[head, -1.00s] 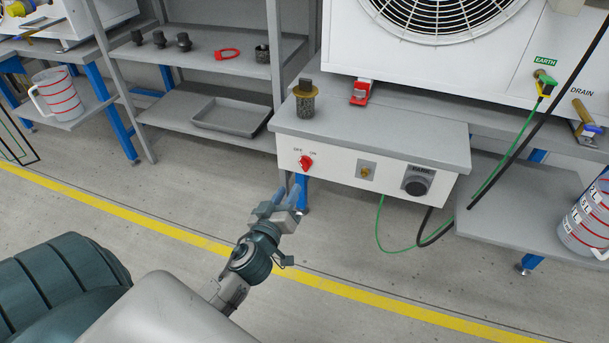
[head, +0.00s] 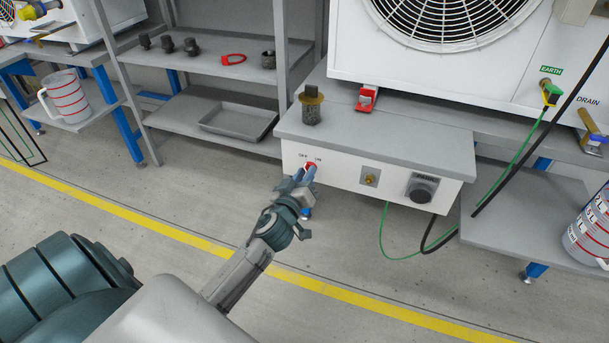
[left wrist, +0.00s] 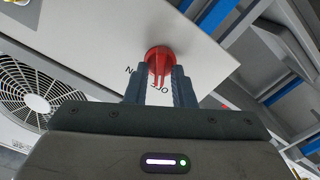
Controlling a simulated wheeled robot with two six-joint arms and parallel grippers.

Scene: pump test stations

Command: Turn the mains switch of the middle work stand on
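The mains switch is a red knob (head: 310,168) on the left of the white front panel (head: 335,178) of the middle stand, under OFF and ON marks. In the head view my left gripper (head: 305,174) is at the knob and partly covers it. In the left wrist view the red knob (left wrist: 160,57) is between the tips of my left gripper (left wrist: 159,76), one finger on each side. The fingers stand apart, with pale panel visible between them and the knob's grip. I cannot tell whether they touch it. My right gripper is not in view.
The panel also carries a brass fitting (head: 369,179) and a black round knob (head: 422,190). A dark, brass-topped fitting (head: 311,107) stands on the grey top. A green cable (head: 382,235) hangs below. Free floor lies in front.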

